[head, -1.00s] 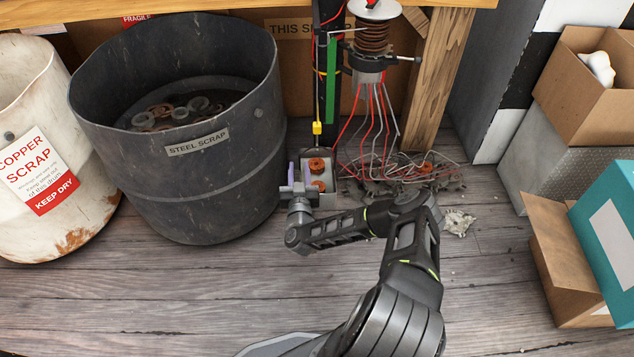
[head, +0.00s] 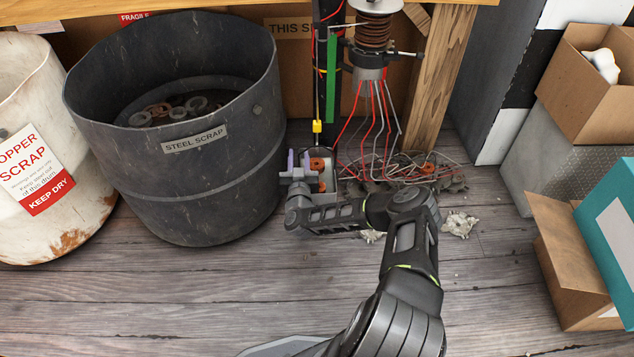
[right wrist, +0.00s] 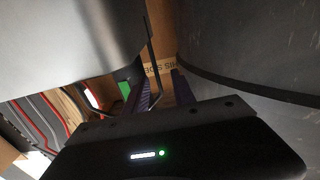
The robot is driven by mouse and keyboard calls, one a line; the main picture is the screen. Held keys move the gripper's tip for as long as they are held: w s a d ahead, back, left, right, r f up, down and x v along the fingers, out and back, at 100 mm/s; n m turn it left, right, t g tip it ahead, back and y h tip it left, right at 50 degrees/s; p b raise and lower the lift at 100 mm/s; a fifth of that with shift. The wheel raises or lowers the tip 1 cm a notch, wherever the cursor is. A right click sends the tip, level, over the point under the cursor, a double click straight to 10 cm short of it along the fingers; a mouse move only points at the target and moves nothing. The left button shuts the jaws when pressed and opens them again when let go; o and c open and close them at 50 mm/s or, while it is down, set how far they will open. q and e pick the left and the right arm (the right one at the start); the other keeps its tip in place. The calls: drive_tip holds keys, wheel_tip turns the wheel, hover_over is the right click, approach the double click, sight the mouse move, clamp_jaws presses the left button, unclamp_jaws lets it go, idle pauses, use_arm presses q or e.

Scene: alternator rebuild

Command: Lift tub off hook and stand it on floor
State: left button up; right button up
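The tub (head: 331,178) is a small grey container with orange-brown copper coils inside. In the head view it hangs below a thin upright line with a yellow piece (head: 317,127), right of the steel scrap drum. My right gripper (head: 298,165) is at the tub's left side, its two purple fingers apart. In the right wrist view the fingers (right wrist: 163,92) show a gap, with a thin dark bar by the left finger. A large smooth grey surface, probably the tub, fills the upper left there. The hook itself I cannot make out. My left gripper is out of view.
The dark steel scrap drum (head: 190,190) stands close left of the gripper, with a white copper scrap drum (head: 75,225) beyond. Red and grey wires (head: 385,135) hang to the right by a wooden post (head: 440,75). Cardboard boxes (head: 565,255) stand far right.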

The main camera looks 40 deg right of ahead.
drive_tip(key=shift+c, duration=0.2)
clamp_jaws()
drive_tip(key=shift+r, duration=0.15)
idle(1.0)
